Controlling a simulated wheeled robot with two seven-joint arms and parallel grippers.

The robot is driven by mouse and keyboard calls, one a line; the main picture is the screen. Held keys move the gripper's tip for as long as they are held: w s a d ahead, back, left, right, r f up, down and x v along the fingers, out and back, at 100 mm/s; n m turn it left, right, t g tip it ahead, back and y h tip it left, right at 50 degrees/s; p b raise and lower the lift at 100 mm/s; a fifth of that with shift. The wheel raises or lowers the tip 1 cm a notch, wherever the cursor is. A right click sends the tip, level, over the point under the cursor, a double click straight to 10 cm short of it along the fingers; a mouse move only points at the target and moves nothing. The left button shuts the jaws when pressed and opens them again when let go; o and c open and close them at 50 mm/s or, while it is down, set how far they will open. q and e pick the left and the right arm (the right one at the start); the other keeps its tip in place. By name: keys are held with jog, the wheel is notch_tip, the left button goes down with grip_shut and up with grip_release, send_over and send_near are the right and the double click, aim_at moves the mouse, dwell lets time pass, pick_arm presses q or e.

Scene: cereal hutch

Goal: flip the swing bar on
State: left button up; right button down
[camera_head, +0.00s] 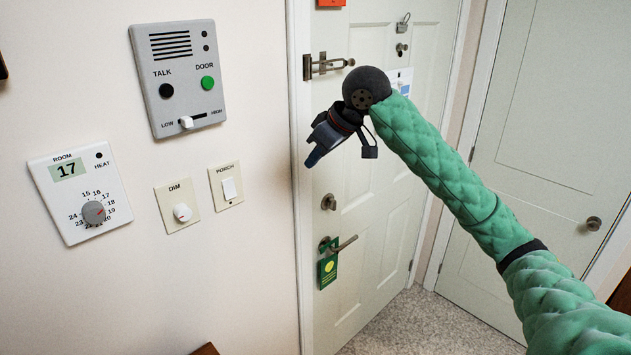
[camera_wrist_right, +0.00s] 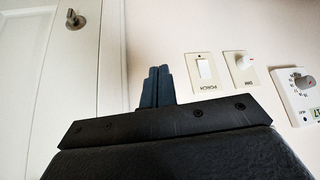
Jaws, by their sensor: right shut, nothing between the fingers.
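The swing bar (camera_head: 328,65) is a metal door guard high on the white door (camera_head: 350,120), by its left edge. Its mount sits at the door frame and its bar reaches right to a small knob on the door. My right gripper (camera_head: 313,158) is below the swing bar, in front of the frame, apart from it and pointing down-left. Its dark fingers are together and empty, as the right wrist view (camera_wrist_right: 157,84) also shows. The swing bar is not in the wrist view. My left gripper is not in view.
The wall at left carries an intercom panel (camera_head: 178,80), a thermostat (camera_head: 80,192), a dimmer (camera_head: 177,206) and a porch switch (camera_head: 226,185). The door has a deadbolt knob (camera_head: 328,202), a lever handle (camera_head: 340,244) with a green hanger (camera_head: 328,270), and a chain-type fitting (camera_head: 403,22).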

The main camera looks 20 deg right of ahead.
jog(key=shift+s+a+f+b, duration=0.1)
jog(key=shift+a+f, duration=0.1)
jog(key=shift+f, duration=0.5)
jog(key=shift+s+a+f+b, duration=0.1)
jog(key=shift+a+f, duration=0.05)
jog(key=shift+f, duration=0.55)
jog(key=shift+a+f+b, duration=0.1)
jog(key=shift+a+f, duration=0.1)
jog(key=shift+f, duration=0.5)
